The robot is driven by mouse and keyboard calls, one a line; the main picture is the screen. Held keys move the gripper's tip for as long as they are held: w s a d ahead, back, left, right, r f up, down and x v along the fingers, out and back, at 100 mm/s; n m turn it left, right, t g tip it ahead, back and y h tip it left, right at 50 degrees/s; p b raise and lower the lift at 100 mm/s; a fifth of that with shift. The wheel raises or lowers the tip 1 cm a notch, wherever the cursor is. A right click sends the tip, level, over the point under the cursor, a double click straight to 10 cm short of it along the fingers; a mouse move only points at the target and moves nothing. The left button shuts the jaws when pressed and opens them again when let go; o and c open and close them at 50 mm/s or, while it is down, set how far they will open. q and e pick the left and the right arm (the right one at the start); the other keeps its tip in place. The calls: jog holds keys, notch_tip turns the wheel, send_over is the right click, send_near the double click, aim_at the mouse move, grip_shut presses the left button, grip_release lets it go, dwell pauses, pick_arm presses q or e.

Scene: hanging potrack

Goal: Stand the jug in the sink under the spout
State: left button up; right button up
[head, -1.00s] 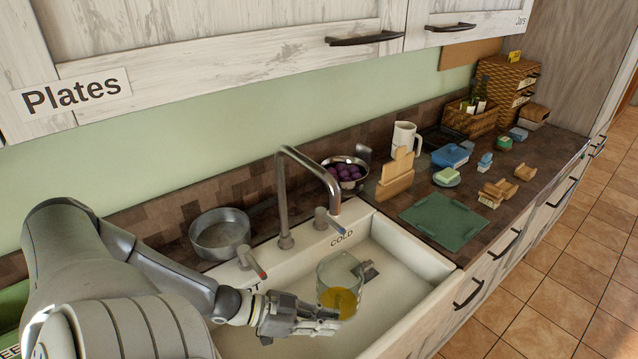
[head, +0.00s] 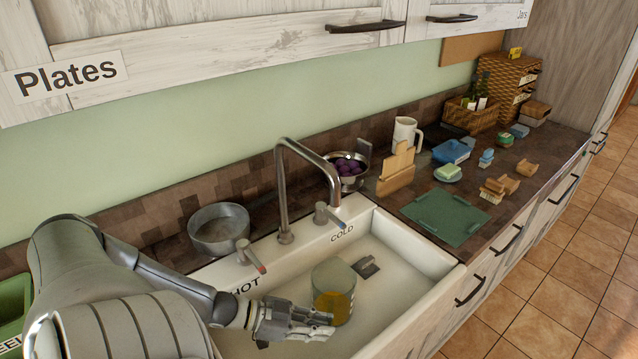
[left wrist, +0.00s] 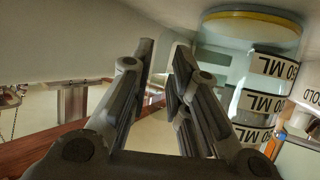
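In the left wrist view the jug (left wrist: 240,62) shows at the right, with upside-down ML labels and a yellow band. My left gripper (head: 331,325) is low in the sink, beside the jug's lower left. Its fingers (left wrist: 162,62) are apart with nothing between them. My right gripper is out of view.
A HOT handle (head: 252,256) and a COLD handle (head: 325,216) flank the tap. A metal pan (head: 219,229) stands behind left. A dark small block (head: 366,266) lies in the sink behind the jug. A green board (head: 445,217) and a white pitcher (head: 405,132) are on the right counter.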

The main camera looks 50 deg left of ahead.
pick_arm(q)
jog(key=shift+o, duration=0.9)
jog(key=shift+r, duration=0.15)
jog(key=shift+s+a+r, duration=0.1)
jog(key=shift+s, duration=0.05)
jog(key=p+v, duration=0.2)
jog(key=v, duration=0.5)
jog(key=shift+p, duration=0.4)
